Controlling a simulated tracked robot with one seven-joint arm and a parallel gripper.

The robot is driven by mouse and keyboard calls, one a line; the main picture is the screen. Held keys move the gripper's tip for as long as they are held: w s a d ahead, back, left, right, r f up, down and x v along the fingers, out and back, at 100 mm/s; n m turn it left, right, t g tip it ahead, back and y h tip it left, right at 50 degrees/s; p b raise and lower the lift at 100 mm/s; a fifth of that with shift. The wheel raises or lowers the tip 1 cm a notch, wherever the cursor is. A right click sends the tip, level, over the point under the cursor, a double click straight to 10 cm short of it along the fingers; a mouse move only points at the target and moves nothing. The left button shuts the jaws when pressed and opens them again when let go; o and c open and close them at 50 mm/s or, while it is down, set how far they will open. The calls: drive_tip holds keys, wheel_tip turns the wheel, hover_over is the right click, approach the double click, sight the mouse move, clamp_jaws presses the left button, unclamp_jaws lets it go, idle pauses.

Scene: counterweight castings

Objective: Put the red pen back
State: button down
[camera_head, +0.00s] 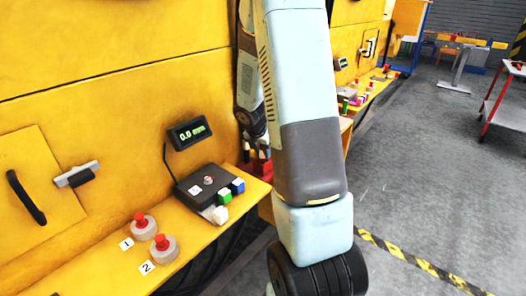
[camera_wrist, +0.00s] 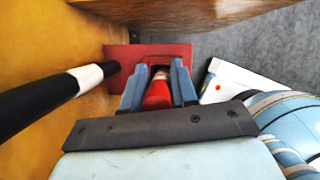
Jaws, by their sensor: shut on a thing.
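My gripper (camera_wrist: 158,78) shows in the wrist view with its two blue-grey fingers on either side of a red pen (camera_wrist: 157,96). It is shut on the pen. The pen's far end meets or overlaps a red block or holder (camera_wrist: 118,54) beyond the fingertips; I cannot tell whether the pen is inside it. In the head view my arm hides most of this area, and only some red (camera_head: 256,168) shows beside the arm at the ledge's end.
A black bar with a white band (camera_wrist: 90,77) lies close left of the fingers. A white box-like part (camera_wrist: 232,82) is at right. A wooden edge (camera_wrist: 200,12) runs above. In the head view, a ledge holds red buttons (camera_head: 162,243) and a black control box (camera_head: 203,186).

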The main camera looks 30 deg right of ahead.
drive_tip(key=shift+f, duration=0.2)
idle(0.7)
drive_tip(key=c, duration=0.8)
unclamp_jaws()
drive_tip(key=w+d+r+v, duration=0.1)
drive_tip(key=d+v, duration=0.1)
drive_tip(key=v, duration=1.8)
drive_tip(key=shift+w+r, duration=0.1)
drive_tip(key=shift+r, duration=0.05)
drive_tip(key=s+a+r+m+t+y, duration=0.1)
drive_tip(key=s+a+r+m+y, duration=0.1)
drive_tip(key=s+a+r+m, duration=0.2)
drive_tip(key=s+a+r+m+t+y, duration=0.1)
drive_tip(key=s+a+r+m+t, duration=0.1)
drive_tip(key=s+a+m, duration=0.9)
drive_tip(key=s+r+m, duration=0.1)
drive_tip(key=s+m, duration=0.7)
drive_tip(key=shift+s+r+m+y, duration=0.2)
drive_tip(key=shift+r+m+y, duration=0.2)
